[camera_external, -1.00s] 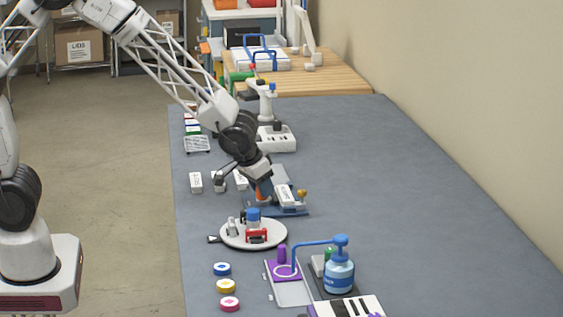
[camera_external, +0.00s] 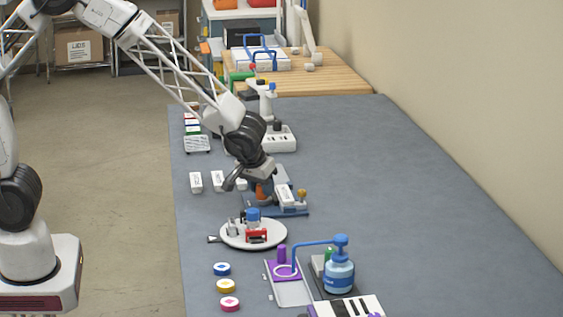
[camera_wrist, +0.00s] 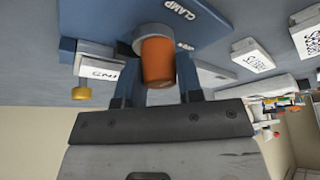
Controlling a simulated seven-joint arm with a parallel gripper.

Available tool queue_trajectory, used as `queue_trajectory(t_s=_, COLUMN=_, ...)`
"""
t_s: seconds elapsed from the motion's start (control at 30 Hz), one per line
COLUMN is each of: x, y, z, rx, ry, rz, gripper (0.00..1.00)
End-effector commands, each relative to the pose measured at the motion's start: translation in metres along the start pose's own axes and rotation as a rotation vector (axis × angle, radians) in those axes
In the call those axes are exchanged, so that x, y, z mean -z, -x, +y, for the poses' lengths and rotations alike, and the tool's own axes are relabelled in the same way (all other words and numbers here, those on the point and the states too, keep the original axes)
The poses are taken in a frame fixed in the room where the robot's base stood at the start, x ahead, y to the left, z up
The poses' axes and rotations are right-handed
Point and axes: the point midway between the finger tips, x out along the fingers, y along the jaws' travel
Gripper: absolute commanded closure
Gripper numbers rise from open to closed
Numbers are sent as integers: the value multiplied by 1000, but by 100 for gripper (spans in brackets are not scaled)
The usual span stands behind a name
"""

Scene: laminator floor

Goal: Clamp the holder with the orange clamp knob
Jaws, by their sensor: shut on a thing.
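The orange clamp knob (camera_wrist: 158,62) stands in a grey collar on a blue fixture (camera_wrist: 222,30) marked CLAMP. In the wrist view, my gripper (camera_wrist: 159,84) has one dark finger on each side of the knob and is shut on it. In the external view the knob (camera_external: 261,191) shows partly below my wrist, on the blue fixture (camera_external: 296,214). A white labelled block (camera_wrist: 103,67), perhaps the holder, sits on the fixture beside a yellow knob (camera_wrist: 81,93). The far side of the orange knob is hidden.
A round white plate (camera_external: 232,241) with a blue-capped item and a red part stands in front of the fixture. White labelled boxes (camera_external: 196,182) lie to the left. A blue pump bottle (camera_external: 339,275) stands at the front. The table's right side is clear.

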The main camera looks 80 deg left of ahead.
Motion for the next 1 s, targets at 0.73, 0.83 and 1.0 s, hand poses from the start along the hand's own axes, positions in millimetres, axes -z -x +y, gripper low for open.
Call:
queue_trajectory(t_s=0.73, x=0, y=1, z=0, rx=0, ry=-1, rz=0, gripper=43)
queue_trajectory(t_s=0.83, x=0, y=4, z=0, rx=0, ry=-1, rz=0, gripper=43)
queue_trajectory(t_s=1.0, x=0, y=18, z=0, rx=-1, ry=-1, rz=1, gripper=43)
